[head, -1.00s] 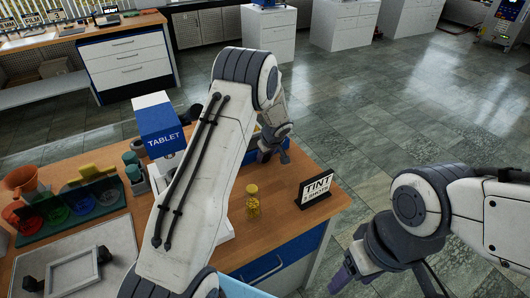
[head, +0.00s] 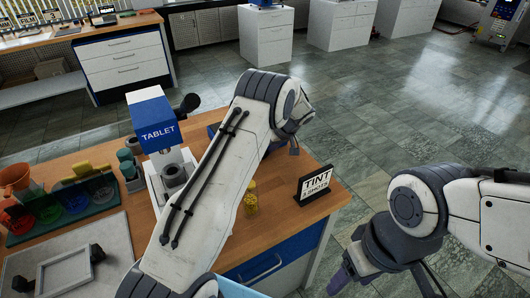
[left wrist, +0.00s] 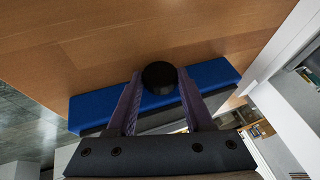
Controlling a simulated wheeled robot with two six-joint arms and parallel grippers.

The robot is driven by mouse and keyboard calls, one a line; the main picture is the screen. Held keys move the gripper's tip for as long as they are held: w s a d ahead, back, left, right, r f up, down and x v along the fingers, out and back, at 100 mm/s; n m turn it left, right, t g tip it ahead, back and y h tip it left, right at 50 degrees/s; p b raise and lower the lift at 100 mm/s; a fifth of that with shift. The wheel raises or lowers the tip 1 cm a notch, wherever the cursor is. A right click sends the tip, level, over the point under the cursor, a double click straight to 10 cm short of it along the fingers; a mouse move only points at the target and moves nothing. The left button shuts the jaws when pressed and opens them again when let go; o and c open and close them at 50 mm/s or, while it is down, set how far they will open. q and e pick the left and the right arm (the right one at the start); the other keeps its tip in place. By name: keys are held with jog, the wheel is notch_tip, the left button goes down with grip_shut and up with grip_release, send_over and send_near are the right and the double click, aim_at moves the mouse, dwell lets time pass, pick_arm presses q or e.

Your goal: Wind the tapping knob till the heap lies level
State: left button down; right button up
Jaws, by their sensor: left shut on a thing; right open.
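In the left wrist view, my left gripper (left wrist: 159,88) is shut on a round black knob (left wrist: 159,73), which sits between its two purple fingers. Behind the knob is a blue-topped unit (left wrist: 215,80) with a dark lower side, on the wooden bench. In the head view my left arm crosses the bench and hides most of this unit and the gripping point. No heap is visible in either view. My right gripper (head: 345,281) is open and empty, low at the right, off the bench, and partly cut off by the frame's lower edge.
A blue and white TABLET press (head: 158,133) with a black lever stands left of my left arm. A small yellow jar (head: 251,198) and a TINT sign (head: 315,184) stand right of it. Coloured cups in a rack (head: 98,190) and a grey tray (head: 45,246) are at the left.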

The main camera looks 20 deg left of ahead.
pick_arm(q)
jog(key=c, duration=0.6)
grip_release()
jog(key=b+v, duration=0.2)
jog(key=v, duration=0.8)
jog(key=shift+r, duration=0.25)
